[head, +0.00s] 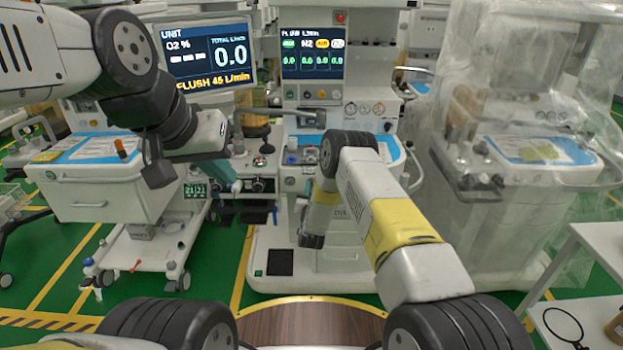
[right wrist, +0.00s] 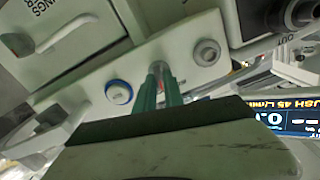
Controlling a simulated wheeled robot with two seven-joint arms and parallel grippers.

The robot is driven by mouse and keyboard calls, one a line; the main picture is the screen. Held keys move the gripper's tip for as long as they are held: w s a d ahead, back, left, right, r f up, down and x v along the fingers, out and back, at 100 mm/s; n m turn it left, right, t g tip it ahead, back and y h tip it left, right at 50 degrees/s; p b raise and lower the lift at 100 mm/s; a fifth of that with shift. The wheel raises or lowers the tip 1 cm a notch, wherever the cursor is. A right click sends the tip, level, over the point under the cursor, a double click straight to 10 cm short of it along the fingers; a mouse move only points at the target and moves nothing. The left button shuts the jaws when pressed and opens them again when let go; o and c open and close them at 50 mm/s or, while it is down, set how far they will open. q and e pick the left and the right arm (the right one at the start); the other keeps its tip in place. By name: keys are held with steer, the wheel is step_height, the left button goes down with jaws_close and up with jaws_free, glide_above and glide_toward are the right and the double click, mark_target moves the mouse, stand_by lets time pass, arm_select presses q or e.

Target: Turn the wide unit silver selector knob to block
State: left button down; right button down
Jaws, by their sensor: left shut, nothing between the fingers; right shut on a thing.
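In the right wrist view, my right gripper (right wrist: 160,82) has its teal fingers shut on a small silver knob (right wrist: 158,67) on a pale panel. The fingers cover most of this knob, and its pointer and setting cannot be read. In the head view the right arm reaches towards the middle unit (head: 322,260), and its fingertips are hidden. My left gripper (head: 232,182) is shut and empty, in front of the left unit's controls.
On the same panel, a round grey knob (right wrist: 207,52) and a blue-ringed white knob (right wrist: 118,92) sit close on either side. A lit screen (right wrist: 285,120) is at the right. In the head view, a plastic-covered unit (head: 510,190) stands at the right.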

steer(key=n, duration=1.1)
steer(key=shift+a+f, duration=0.1)
steer(key=shift+a, duration=0.1)
steer(key=shift+n, duration=0.3)
steer(key=c, duration=1.4)
jaws_free()
steer(key=shift+c, duration=0.2)
steer(key=s, duration=0.8)
steer(key=shift+w, duration=0.1)
